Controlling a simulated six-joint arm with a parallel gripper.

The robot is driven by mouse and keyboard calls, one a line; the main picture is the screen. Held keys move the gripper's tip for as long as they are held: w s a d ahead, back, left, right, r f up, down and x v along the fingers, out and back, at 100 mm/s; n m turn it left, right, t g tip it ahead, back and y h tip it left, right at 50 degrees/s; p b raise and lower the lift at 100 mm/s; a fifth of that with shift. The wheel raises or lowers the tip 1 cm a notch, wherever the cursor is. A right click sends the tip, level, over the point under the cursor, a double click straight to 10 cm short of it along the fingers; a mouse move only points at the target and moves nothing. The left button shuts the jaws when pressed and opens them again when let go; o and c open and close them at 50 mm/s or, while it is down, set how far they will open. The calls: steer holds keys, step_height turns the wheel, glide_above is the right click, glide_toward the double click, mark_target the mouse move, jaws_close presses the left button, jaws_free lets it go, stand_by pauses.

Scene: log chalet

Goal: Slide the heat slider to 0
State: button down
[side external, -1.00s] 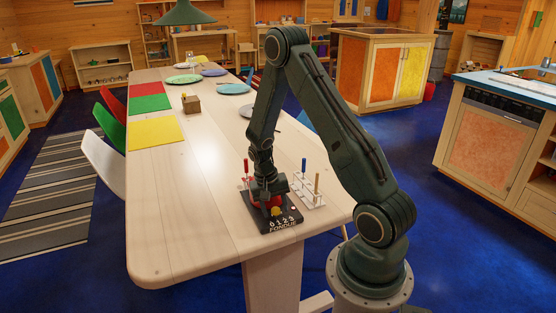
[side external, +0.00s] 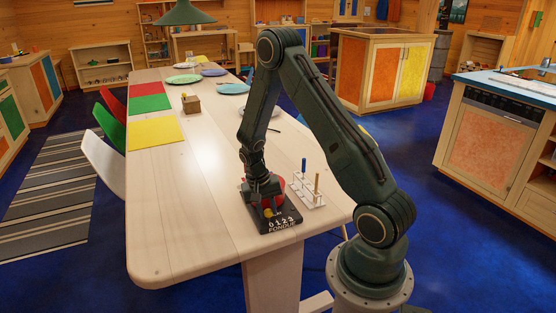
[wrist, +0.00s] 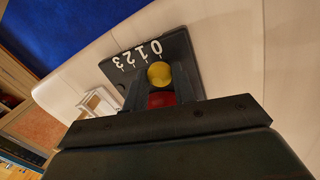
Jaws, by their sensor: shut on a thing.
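The heat slider is a yellow knob (wrist: 160,75) on the black fondue base (wrist: 118,73), which has white figures 0, 1, 2 and 3. My gripper (wrist: 161,92) is shut on the knob, with one dark finger on each side of it. In the wrist view the knob stands near the 0 end of the scale; its exact alignment with a mark is hard to tell. In the side view the knob (side external: 267,212) shows small below my gripper (side external: 264,203), close to the 0. The red pot (side external: 280,186) on the base is partly hidden behind my gripper.
A white rack (side external: 311,190) with upright forks, one blue-handled, stands just right of the base. The pale wooden table (side external: 180,230) is clear to the left. Plates, coloured mats and a small wooden box (side external: 191,103) are farther back.

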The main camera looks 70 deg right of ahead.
mark_target(259, 221)
steer(key=shift+w+a, duration=0.1)
steer(key=shift+w, duration=0.05)
steer(key=c, duration=1.1)
jaws_free()
steer(key=shift+c, duration=0.2)
steer(key=shift+r, duration=0.1)
step_height(259, 221, up, 13)
steer(key=w+a, duration=0.1)
steer(key=w, duration=0.1)
steer(key=shift+a+r, duration=0.15)
steer(key=shift+r, duration=0.05)
